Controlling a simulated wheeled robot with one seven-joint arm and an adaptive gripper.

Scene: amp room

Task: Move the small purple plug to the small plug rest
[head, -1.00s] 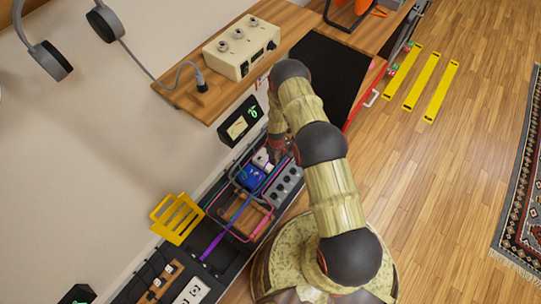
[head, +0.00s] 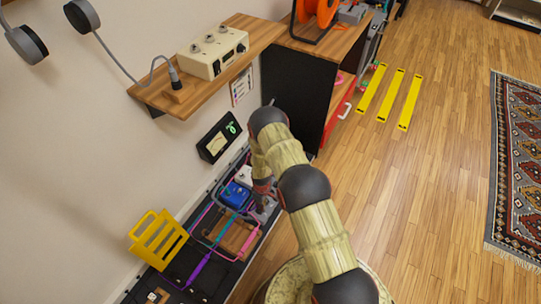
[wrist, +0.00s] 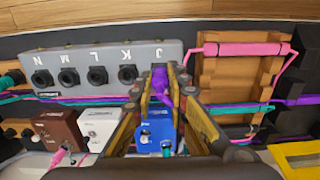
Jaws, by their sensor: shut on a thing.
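In the wrist view, my gripper (wrist: 161,70) is shut on a small purple plug (wrist: 160,84) between its fingertips. The plug is in line with the row of jacks on a grey box (wrist: 100,56) lettered J to N. I cannot tell whether it sits in a jack or just in front of one. In the head view, my gripper (head: 262,187) is low over the pedalboard, and the plug is hidden there. I cannot make out for certain which thing is the small plug rest.
A blue pedal (wrist: 154,140), white pedal (wrist: 97,122) and brown pedal (wrist: 60,130) stand close by. A wooden block (wrist: 225,85) with a pink bar (wrist: 240,48) is to the right, with cables around it. A yellow rack (head: 158,238) and wooden shelf (head: 160,97) flank the board.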

